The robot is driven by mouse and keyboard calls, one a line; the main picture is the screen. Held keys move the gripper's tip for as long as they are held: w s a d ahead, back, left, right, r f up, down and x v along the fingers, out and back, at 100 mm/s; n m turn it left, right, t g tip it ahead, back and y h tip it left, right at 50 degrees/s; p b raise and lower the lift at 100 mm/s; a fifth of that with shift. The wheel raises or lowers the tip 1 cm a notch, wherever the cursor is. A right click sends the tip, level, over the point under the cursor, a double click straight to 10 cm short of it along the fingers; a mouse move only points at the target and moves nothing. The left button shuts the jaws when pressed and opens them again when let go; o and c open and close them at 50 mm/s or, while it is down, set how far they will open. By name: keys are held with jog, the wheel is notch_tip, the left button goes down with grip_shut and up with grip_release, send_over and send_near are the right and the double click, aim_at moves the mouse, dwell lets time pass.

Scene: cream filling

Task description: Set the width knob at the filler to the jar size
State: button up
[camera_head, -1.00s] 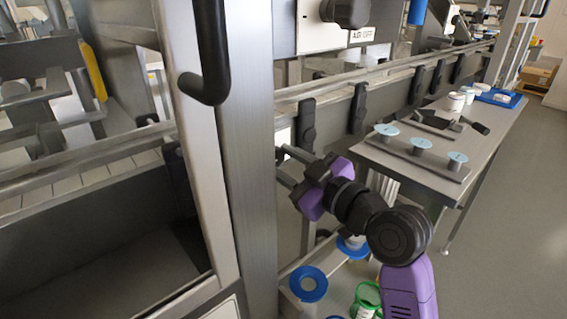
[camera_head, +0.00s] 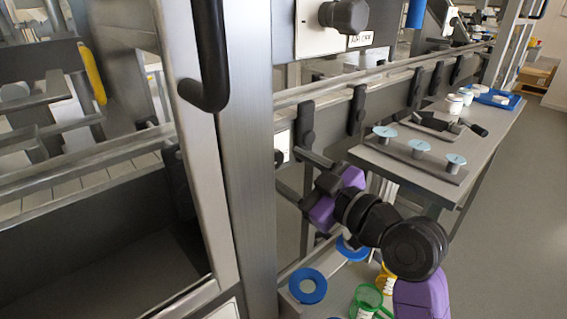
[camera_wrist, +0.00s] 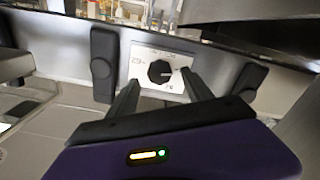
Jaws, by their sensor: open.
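The width knob (camera_wrist: 160,71) is a round black dial on a white plate (camera_wrist: 145,55) set in the dark rail, in the middle of the wrist view. The plate has small printed marks around the knob, too small to read. A light pointer mark on the knob seems to point right. My gripper (camera_wrist: 160,77) is open, with one finger to the left and one to the right of the knob in that view; I cannot tell how far short of it they are. In the head view my gripper (camera_head: 288,167) is at the rail, below part of a white plate (camera_head: 283,143); the knob is hidden there.
Black clamps (camera_head: 307,125) line the rail, and two flank the plate in the wrist view. A steel post (camera_head: 245,170) stands left of my gripper. A side table (camera_head: 425,180) with blue-topped discs is at right. Blue rings (camera_head: 307,286) and coloured holders lie below.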

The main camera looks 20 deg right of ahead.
jog(key=v, duration=0.5)
jog(key=shift+s+d, duration=0.1)
jog(key=shift+s, duration=0.05)
dwell(0.3)
